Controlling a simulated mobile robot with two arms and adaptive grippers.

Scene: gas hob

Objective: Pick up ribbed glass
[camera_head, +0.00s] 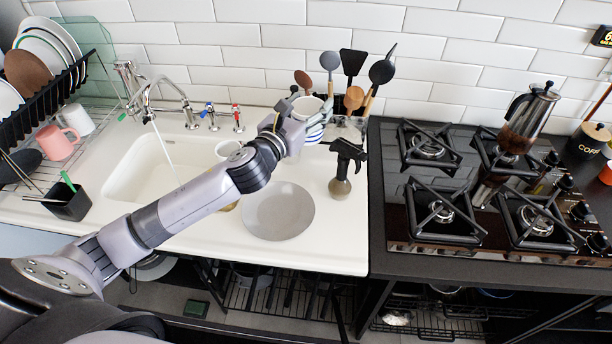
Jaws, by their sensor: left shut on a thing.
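My left arm reaches across the sink to the back of the counter. The contact is partly hidden by the gripper and by striped white cups (308,106) close by. The glass looks upright; whether it touches the counter is hard to tell. My right gripper is not in view.
A dark spray bottle (341,180) and a grey plate (278,211) stand in front of the glass. Upright utensils (353,62) crowd behind it. The gas hob (470,190) with a moka pot (528,115) is to the right. A tap (150,98) runs at the left.

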